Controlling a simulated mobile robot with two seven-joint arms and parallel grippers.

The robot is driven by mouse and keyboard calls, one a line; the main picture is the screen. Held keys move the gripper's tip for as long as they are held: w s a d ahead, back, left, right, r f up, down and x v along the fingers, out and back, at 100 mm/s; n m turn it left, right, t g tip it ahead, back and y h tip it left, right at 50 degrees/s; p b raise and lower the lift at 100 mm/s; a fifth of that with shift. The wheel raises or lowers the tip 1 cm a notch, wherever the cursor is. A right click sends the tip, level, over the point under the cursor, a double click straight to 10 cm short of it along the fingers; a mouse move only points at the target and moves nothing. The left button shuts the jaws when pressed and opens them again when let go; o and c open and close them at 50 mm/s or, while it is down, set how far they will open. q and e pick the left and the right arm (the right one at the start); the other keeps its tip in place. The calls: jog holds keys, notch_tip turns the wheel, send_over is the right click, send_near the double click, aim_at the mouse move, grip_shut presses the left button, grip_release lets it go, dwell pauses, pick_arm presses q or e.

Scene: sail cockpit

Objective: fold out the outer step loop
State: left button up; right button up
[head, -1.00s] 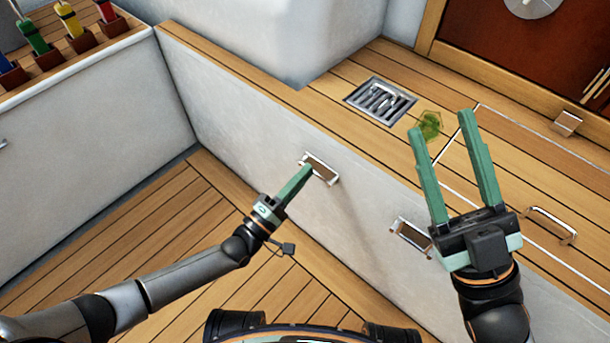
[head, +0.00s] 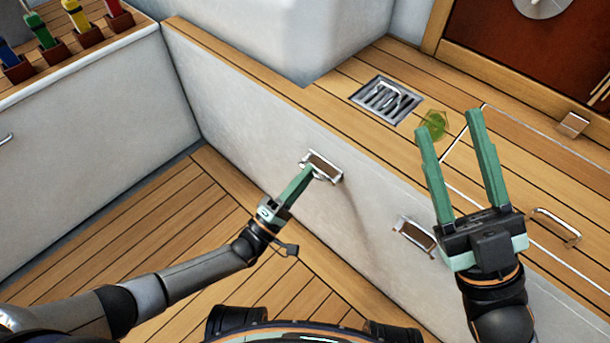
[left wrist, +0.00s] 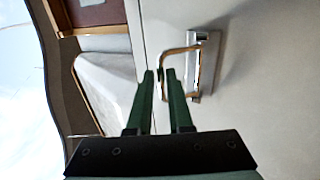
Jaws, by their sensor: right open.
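The outer step loop (head: 322,158), a shiny metal loop on a bracket, is on the white wall left of centre in the head view. It also shows in the left wrist view (left wrist: 181,50), standing off its bracket (left wrist: 206,62). My left gripper (head: 307,172) is at this loop; in the left wrist view (left wrist: 160,76) its fingers are close together with the loop's bar between the tips. The exact contact is partly hidden by the fingers. My right gripper (head: 450,135) is open and empty, above the bench.
A second similar step loop (head: 414,236) is on the same wall, lower right. On the wooden bench are a metal grate (head: 386,100), a green translucent object (head: 433,124) and a metal handle (head: 556,227). The wooden floor (head: 120,235) left of the wall is clear.

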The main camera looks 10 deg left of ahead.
pick_arm(q)
jog(key=o, duration=0.3)
jog(key=shift+r, duration=0.1)
